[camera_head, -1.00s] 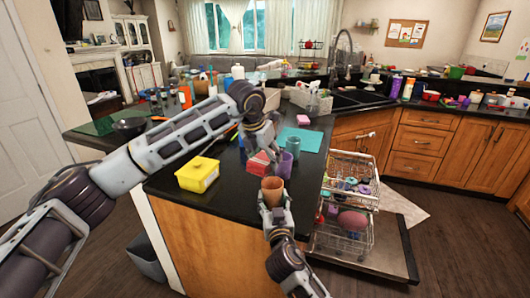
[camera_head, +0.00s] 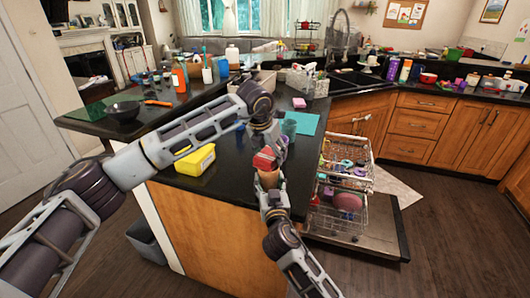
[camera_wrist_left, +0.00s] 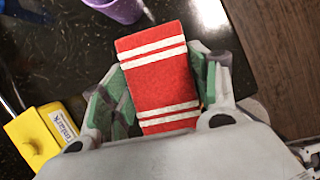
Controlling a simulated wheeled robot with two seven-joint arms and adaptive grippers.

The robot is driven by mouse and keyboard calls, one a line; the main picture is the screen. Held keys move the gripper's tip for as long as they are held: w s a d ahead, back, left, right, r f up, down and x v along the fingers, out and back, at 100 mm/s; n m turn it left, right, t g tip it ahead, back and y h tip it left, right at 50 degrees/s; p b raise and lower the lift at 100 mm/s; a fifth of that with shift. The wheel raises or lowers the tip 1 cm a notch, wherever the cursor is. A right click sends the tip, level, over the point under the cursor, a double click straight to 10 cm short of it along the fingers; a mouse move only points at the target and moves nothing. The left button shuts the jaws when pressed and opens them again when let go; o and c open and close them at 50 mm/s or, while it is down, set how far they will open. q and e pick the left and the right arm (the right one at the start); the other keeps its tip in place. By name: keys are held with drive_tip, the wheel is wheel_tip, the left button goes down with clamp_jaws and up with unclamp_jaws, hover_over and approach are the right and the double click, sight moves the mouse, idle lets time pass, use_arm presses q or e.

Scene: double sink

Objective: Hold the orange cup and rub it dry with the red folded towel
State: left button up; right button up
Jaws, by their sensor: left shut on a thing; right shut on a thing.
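The orange cup (camera_head: 268,179) is upright at the front edge of the black counter. My right gripper (camera_head: 270,190) is shut on it from below and in front. The red folded towel (camera_head: 265,159) with white stripes is in my left gripper (camera_head: 268,148), just above the cup. In the left wrist view the towel (camera_wrist_left: 160,80) is between the two fingers of my left gripper (camera_wrist_left: 158,95). The towel looks to be at or over the cup's rim; I cannot tell whether they touch. The cup is not visible in the left wrist view.
A yellow box (camera_head: 195,160) lies on the counter to the left. A purple cup (camera_wrist_left: 120,8) and a teal mat (camera_head: 305,123) are behind the grippers. An open dishwasher rack (camera_head: 340,205) is to the right, below counter height.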

sight(261, 152)
use_arm(q)
drive_tip(key=shift+d, duration=0.5)
drive_tip(key=shift+s+a, duration=0.2)
drive_tip(key=shift+a, duration=1.85)
drive_tip(key=shift+w+d, duration=0.15)
drive_tip(key=shift+d, duration=0.9)
drive_tip(key=shift+w+d, duration=0.1)
drive_tip(key=shift+d, duration=0.95)
drive_tip(key=shift+s+a, duration=0.15)
drive_tip(key=shift+a, duration=0.9)
drive_tip(key=shift+s+a, duration=0.1)
drive_tip(key=shift+a, duration=0.95)
drive_tip(key=shift+w+d, duration=0.15)
drive_tip(key=shift+d, duration=0.9)
drive_tip(key=shift+w+d, duration=0.1)
drive_tip(key=shift+d, duration=0.95)
drive_tip(key=shift+s+a, duration=0.15)
drive_tip(key=shift+a, duration=0.95)
drive_tip(key=shift+s+a, duration=0.1)
drive_tip(key=shift+a, duration=0.95)
drive_tip(key=shift+r, duration=4)
